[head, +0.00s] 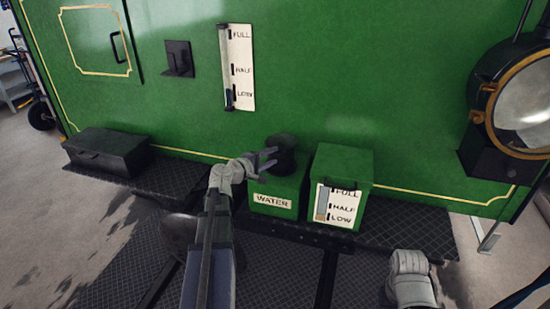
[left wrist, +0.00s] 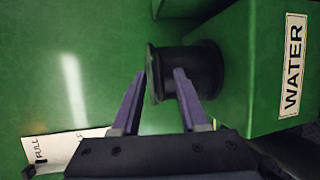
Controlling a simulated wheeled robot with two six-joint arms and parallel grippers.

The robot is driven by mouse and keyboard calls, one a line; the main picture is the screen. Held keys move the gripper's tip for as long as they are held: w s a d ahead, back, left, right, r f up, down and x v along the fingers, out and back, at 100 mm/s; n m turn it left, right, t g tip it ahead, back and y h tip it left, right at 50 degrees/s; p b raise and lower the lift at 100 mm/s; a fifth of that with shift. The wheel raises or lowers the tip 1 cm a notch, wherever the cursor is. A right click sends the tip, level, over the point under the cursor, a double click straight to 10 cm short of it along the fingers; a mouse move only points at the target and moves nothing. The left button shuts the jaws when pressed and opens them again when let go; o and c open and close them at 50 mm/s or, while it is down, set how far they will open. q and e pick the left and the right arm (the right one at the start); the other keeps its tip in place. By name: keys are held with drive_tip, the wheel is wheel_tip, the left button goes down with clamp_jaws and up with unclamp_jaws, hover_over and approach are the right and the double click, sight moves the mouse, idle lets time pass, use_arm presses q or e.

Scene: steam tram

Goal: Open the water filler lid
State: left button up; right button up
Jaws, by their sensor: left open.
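The water filler is a green box (head: 288,194) with a WATER label, also in the left wrist view (left wrist: 245,100). A black round neck (left wrist: 200,65) with a wider, flat black lid (left wrist: 153,70) at its end stands on it. In the head view the lid (head: 281,139) looks shut on the neck. My left gripper (head: 273,158) is open at the lid's near side. In the left wrist view its fingertips (left wrist: 160,72) stand either side of the lid's rim, one overlapping the neck. I cannot tell whether they touch. My right gripper is not seen, only my right arm's wrist.
A second green box (head: 345,170) with a level gauge stands close to the right of the filler. The green tram wall (head: 340,60) rises just behind. A black box (head: 107,152) sits on the step at left; a lamp (head: 515,100) juts out at right.

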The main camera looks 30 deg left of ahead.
use_arm(q)
drive_tip(key=shift+x, duration=1.05)
clamp_jaws()
idle(0.7)
